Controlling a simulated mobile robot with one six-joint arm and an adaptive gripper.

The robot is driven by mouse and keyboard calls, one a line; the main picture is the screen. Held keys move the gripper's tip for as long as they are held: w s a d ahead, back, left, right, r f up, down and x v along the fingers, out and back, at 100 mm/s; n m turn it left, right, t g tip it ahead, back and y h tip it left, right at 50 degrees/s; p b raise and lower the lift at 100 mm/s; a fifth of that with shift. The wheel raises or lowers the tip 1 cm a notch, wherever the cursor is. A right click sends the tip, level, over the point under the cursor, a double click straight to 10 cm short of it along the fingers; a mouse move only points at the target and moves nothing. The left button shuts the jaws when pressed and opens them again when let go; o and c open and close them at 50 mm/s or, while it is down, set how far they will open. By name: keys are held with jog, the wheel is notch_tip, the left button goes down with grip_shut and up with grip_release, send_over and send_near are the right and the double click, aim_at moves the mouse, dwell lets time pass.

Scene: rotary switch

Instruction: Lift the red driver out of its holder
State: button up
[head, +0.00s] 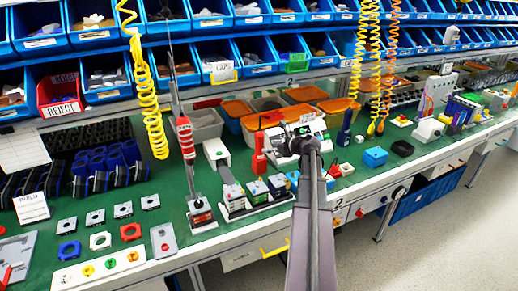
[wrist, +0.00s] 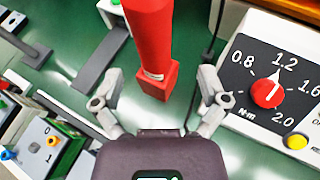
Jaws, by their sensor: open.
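The red driver (wrist: 153,35) stands in the upper middle of the wrist view, with a squared red block (wrist: 158,82) at its near end. I cannot tell whether that block is its holder. My gripper (wrist: 160,78) is open, with one finger on each side of the driver's near end and visible gaps on both sides. In the head view, a red upright shape (head: 259,156), likely the driver, stands just left of my gripper (head: 297,143). The fingers are too small to make out there.
A white box with a red dial marked in N·m (wrist: 268,93) stands close on the right. Small switch boxes (wrist: 40,140) are at lower left. A black cable runs between driver and dial box. Orange bins (head: 305,95) stand behind; yellow coiled cords (head: 150,90) hang above.

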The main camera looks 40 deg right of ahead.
aim_at(259, 147)
jog(key=shift+a+b+x, duration=0.15)
jog(key=shift+b+x, duration=0.25)
jog(key=shift+x, duration=0.9)
jog(key=shift+a+b+x, duration=0.2)
jog(key=shift+b+x, duration=0.2)
jog(key=shift+x, duration=0.95)
jog(key=shift+r, duration=0.25)
grip_shut()
